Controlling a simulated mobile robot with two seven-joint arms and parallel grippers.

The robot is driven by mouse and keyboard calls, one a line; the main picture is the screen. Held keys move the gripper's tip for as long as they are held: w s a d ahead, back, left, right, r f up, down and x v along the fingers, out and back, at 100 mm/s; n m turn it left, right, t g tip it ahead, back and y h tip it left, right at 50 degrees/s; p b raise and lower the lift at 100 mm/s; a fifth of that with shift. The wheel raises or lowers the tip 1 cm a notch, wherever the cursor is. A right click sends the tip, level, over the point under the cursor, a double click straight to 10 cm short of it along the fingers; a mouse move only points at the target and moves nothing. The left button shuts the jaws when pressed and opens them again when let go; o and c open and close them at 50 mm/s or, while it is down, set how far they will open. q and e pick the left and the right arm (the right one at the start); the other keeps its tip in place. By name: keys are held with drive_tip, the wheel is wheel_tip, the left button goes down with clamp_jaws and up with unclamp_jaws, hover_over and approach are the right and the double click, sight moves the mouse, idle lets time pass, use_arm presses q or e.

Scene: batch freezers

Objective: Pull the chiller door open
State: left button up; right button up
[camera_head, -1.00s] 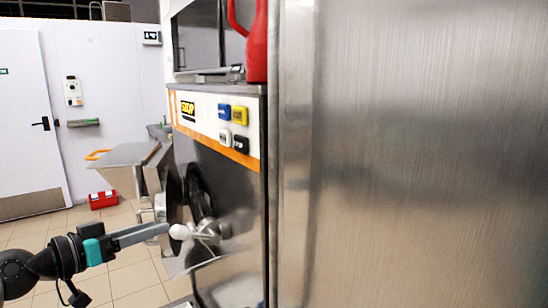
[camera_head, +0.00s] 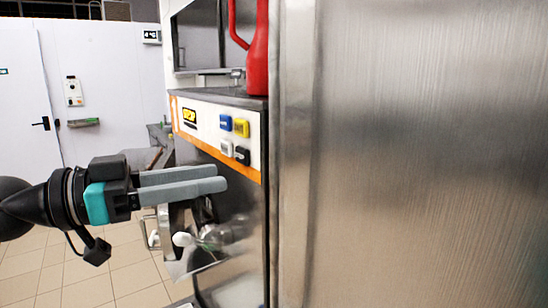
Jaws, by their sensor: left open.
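A large brushed steel panel (camera_head: 430,150) fills the right half of the head view, with a rounded vertical edge on its left. It may be the chiller door, but no handle shows on it. My left gripper (camera_head: 225,180) reaches in from the left, in front of the batch freezer (camera_head: 245,200). Its two long grey fingers point right and are open, with nothing between them. It is apart from the steel panel in the picture. My right gripper is not in view.
The freezer front carries coloured buttons (camera_head: 233,125) and a white-knobbed fitting (camera_head: 184,239) below my gripper. A red jug (camera_head: 257,60) stands on top. A white door (camera_head: 25,100) is at the back left, with tiled floor (camera_head: 80,275) clear in front.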

sight(273, 168)
use_arm(q)
drive_tip(key=shift+p+x, duration=2.2)
drive_tip(key=shift+x, duration=3.1)
clamp_jaws()
